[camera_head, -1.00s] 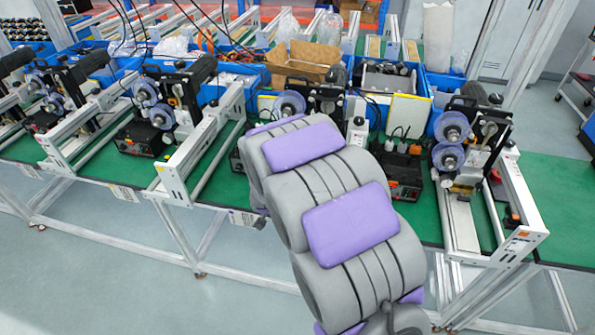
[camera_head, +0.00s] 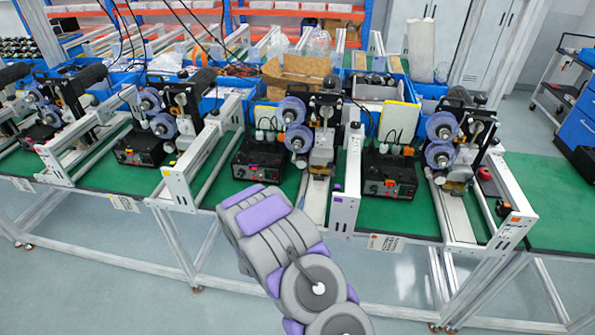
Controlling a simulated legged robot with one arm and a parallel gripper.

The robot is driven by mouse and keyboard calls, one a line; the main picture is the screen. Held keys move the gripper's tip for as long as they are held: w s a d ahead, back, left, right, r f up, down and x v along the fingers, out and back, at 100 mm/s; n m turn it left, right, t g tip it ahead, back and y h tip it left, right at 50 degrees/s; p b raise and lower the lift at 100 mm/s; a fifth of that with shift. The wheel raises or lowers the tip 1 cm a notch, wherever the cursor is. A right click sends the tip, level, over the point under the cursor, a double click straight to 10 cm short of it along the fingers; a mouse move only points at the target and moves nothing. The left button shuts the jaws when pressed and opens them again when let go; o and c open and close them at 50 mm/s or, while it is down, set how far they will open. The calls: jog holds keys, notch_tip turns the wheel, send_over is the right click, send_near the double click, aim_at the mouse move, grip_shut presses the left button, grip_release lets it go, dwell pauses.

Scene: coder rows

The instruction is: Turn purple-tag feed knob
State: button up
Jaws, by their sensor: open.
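Several black control boxes with small front knobs stand on the green bench. The middle box (camera_head: 262,156) is just beyond the end of my arm. Another box (camera_head: 389,178) stands to its right, and one more (camera_head: 139,148) to its left. A small purplish patch (camera_head: 240,172) shows low on the middle box's front. It is too small to tell whether it is the purple tag, and I cannot single out its feed knob. My grey and purple arm reaches up from the bottom centre and ends in front of the bench edge, below the middle box. My gripper is not visible.
Coder machines with blue-purple reels (camera_head: 292,124) and white frames (camera_head: 178,188) line the green bench (camera_head: 560,195). White frame ends stick out toward me on both sides of the middle box. Grey floor (camera_head: 90,285) in front is clear. A blue cabinet (camera_head: 580,125) stands at right.

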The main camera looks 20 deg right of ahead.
aim_at(301, 165)
jog(key=b+x, duration=0.1)
jog(key=x, duration=0.7)
jog(key=b+x, duration=0.2)
jog(key=x, duration=0.7)
jog(key=shift+s+d+f, duration=0.1)
jog(key=shift+d, duration=0.3)
jog(key=shift+a, duration=0.1)
jog(key=shift+c, duration=0.2)
jog(key=c, duration=1)
